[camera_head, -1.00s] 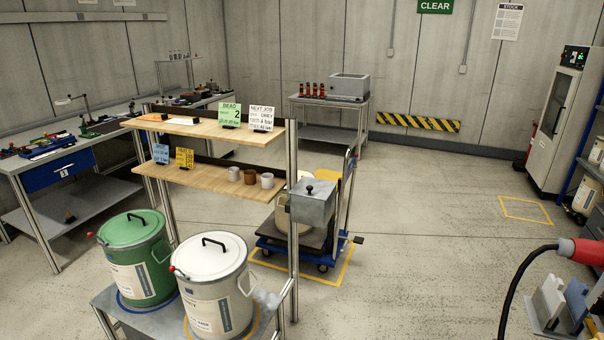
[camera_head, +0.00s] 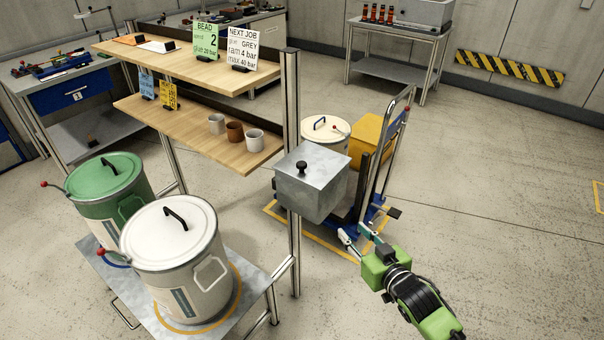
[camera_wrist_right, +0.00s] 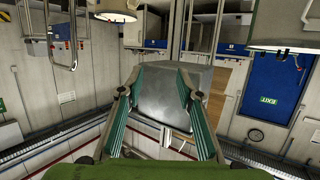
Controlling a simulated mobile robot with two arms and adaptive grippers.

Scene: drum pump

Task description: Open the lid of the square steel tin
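The square steel tin (camera_head: 312,189) is a grey metal box at the rack's right front post, in the middle of the head view. Its flat lid (camera_head: 312,172) is shut, with a black knob (camera_head: 301,168) on top. My right gripper (camera_head: 356,234) is to the right of the tin and lower, apart from it, with its fingers spread and empty. In the right wrist view the open gripper (camera_wrist_right: 158,78) has teal finger pads, and the tin (camera_wrist_right: 172,95) shows beyond and between them. The knob is not clear in that view. My left gripper is not in view.
A white drum (camera_head: 172,265) and a green drum (camera_head: 108,190) stand left of the tin. A blue trolley (camera_head: 366,226) with a cream drum (camera_head: 326,134) stands behind the tin. The floor at right is clear.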

